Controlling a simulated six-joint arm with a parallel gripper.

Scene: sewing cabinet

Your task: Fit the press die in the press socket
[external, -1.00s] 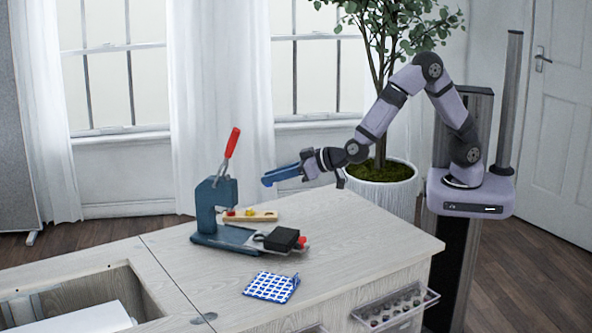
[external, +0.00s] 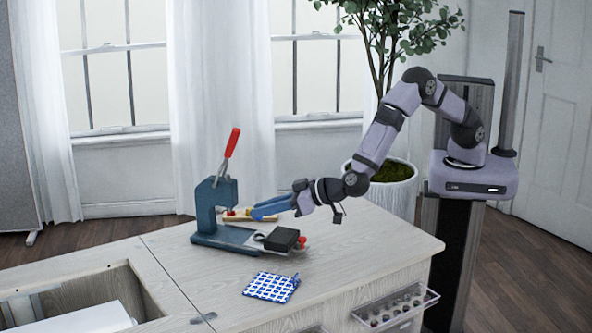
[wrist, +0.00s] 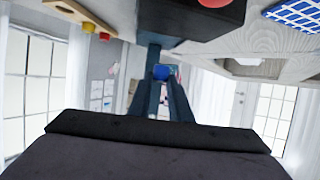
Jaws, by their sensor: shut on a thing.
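The blue-grey toggle press (external: 205,207) with a red-tipped lever (external: 232,141) stands upright on the table. My gripper (external: 256,211) reaches in from the right, low beside the press, over the wooden strip (external: 262,219). In the wrist view my gripper (wrist: 162,82) has its two long fingers closing around a small round blue piece (wrist: 160,72), which seems to be the press die. The piece is hidden in the external view. The press socket cannot be made out in either view.
The wooden strip in the wrist view (wrist: 75,14) carries red and yellow knobs (wrist: 97,32). A blue-checked cloth (external: 271,287) lies in front. The table's right side is clear.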

